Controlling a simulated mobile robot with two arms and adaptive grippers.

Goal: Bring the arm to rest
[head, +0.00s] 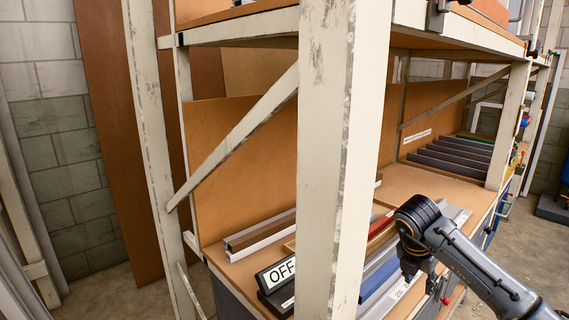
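My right arm comes in from the lower right, its dark wrist joint bent over the front of the shelf. My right gripper (409,272) hangs below this wrist, pointing down, above the long bars on the lower shelf. It is small and dark, and I cannot tell whether its fingers are open or shut. I see nothing clearly held in it. My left gripper is not in view. No fly press can be made out in this view.
A worn cream rack post (335,160) stands close in front. The lower shelf (405,183) carries long bars, a black "OFF" sign (277,274) and a row of dark dividers (455,157). A brown board (128,130) leans by the wall. Floor shows at lower left.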

